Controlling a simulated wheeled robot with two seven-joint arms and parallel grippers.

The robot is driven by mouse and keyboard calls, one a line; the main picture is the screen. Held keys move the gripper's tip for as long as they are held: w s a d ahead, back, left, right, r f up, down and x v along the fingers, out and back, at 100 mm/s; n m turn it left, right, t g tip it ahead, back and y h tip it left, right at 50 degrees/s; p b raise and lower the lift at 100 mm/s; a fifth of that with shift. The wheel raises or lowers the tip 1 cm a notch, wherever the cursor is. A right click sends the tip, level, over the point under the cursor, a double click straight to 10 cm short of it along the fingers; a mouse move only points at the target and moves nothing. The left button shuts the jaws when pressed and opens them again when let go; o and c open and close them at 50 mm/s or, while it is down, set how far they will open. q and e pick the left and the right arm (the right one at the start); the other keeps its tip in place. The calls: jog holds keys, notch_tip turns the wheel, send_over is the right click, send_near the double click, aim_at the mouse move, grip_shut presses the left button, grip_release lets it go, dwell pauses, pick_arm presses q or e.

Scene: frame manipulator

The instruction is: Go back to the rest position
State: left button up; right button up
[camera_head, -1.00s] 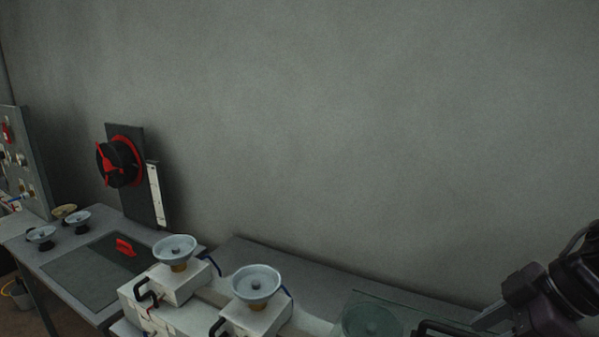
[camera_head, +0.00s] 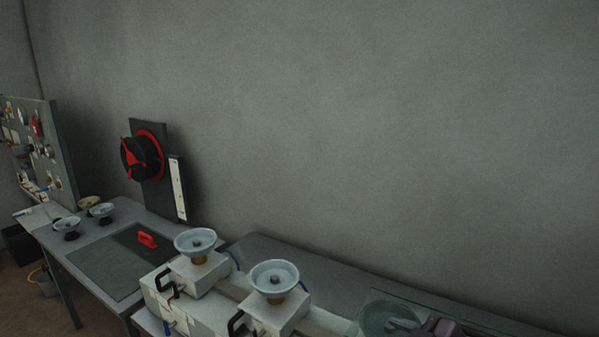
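My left gripper is not in view. A dark shape with a light grey finger-like piece (camera_head: 405,323) shows at the bottom edge on the right, over the glass panel. It looks like the tip of my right gripper, but most of it is cut off. I cannot tell whether it is open or shut. No held object is visible.
Two white blocks with round suction cups (camera_head: 195,241) (camera_head: 274,278) stand at the bottom centre. A glass panel (camera_head: 372,300) lies to their right. A grey table with a red handle (camera_head: 147,239) and a tool panel (camera_head: 48,145) are at left.

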jog(key=s+d+f+m+g+h, duration=0.3)
jog(key=s+f+m+g+h, duration=0.55)
jog(key=s+f, duration=0.75)
jog(key=s+f+m+y+b, duration=0.2)
jog(key=f+b, duration=0.6)
jog(key=f, duration=3.1)
jog(key=s+d+f+b, duration=0.1)
jog(key=s+f+b, duration=0.2)
jog(key=s+f, duration=0.7)
jog(key=s+d+f+g+b, duration=0.1)
jog(key=s+d+f+b, duration=0.1)
jog(key=s+f, duration=0.8)
notch_tip(320, 180, down, 4)
jog(key=shift+s+d+r+n+b, duration=0.25)
jog(key=shift+n+b, duration=0.2)
jog(key=shift+b, duration=0.35)
